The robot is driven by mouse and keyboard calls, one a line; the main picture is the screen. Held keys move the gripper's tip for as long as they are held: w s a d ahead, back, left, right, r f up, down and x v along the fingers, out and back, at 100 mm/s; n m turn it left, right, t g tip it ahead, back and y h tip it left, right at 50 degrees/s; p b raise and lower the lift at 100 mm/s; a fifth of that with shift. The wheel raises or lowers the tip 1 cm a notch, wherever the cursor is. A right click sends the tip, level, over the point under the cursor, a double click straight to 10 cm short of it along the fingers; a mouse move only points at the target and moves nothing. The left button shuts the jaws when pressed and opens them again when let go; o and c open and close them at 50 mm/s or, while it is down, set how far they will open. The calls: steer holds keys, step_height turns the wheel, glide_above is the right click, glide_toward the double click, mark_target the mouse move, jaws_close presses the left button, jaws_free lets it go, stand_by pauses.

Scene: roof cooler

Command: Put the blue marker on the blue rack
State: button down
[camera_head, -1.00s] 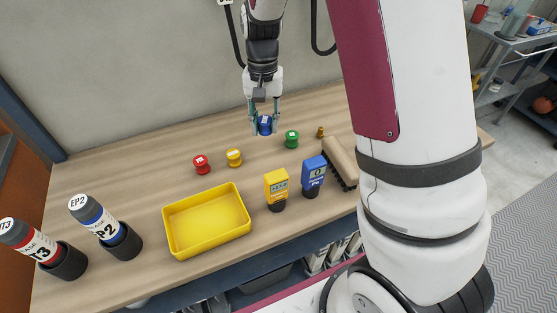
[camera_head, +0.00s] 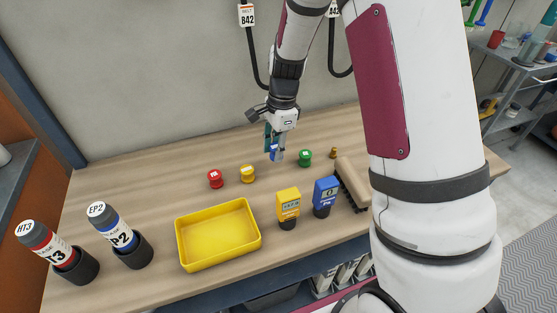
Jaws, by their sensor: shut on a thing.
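My gripper (camera_head: 275,145) is above the far part of the wooden bench. It is shut on a small blue piece, which I take to be the blue marker (camera_head: 274,154); the fingers partly hide it. It looks like the red piece (camera_head: 216,179), the yellow piece (camera_head: 248,174) and the green piece (camera_head: 305,158) standing on the bench nearby. I cannot make out a blue rack with certainty in this view.
On the wooden bench (camera_head: 150,185) are a yellow tray (camera_head: 218,262), a yellow meter (camera_head: 288,204), a blue meter (camera_head: 326,191), a brush (camera_head: 352,184) and two labelled cylinders in black holders, one red (camera_head: 47,241) and one blue (camera_head: 112,226). A shelf cart (camera_head: 515,65) stands right.

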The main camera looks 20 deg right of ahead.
steer(key=shift+f, duration=2.05)
steer(key=shift+f, duration=0.15)
steer(key=c, duration=1.2)
jaws_free()
